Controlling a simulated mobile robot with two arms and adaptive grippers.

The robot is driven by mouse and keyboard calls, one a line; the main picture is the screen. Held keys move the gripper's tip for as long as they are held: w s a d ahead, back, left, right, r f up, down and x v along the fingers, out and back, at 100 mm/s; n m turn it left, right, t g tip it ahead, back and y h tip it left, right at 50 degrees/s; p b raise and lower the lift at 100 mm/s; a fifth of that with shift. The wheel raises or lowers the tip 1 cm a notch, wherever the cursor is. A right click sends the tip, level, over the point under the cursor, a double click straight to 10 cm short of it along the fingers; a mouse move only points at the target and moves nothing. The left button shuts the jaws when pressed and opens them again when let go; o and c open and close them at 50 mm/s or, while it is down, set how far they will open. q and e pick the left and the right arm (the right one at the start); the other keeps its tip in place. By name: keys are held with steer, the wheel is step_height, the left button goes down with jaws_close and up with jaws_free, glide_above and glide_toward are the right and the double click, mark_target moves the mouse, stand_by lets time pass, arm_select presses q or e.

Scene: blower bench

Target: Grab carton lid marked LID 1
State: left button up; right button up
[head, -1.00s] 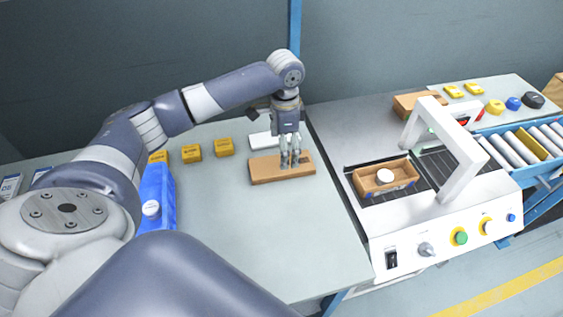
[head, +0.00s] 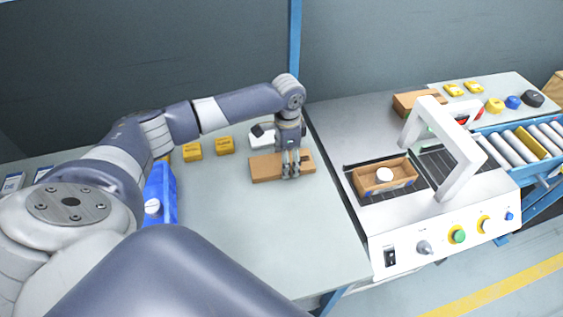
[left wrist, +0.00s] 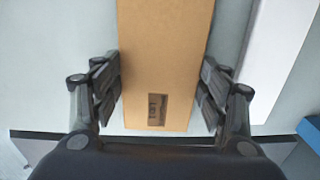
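The carton lid (head: 265,168) is a flat brown board lying on the grey bench. In the left wrist view the lid (left wrist: 165,50) carries a dark label that seems to read LID 1. My left gripper (head: 291,175) is at the lid's right part, pointing down. In the left wrist view my left gripper (left wrist: 161,95) is open, with one finger on each side of the lid's labelled end and a narrow gap at each side. My right gripper is not in view.
A white block (head: 262,138) lies just behind the lid. Yellow blocks (head: 225,145) and a blue container (head: 160,195) are to the left. At right, a machine (head: 410,220) holds an open carton (head: 398,186) with a white round item. The front bench is clear.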

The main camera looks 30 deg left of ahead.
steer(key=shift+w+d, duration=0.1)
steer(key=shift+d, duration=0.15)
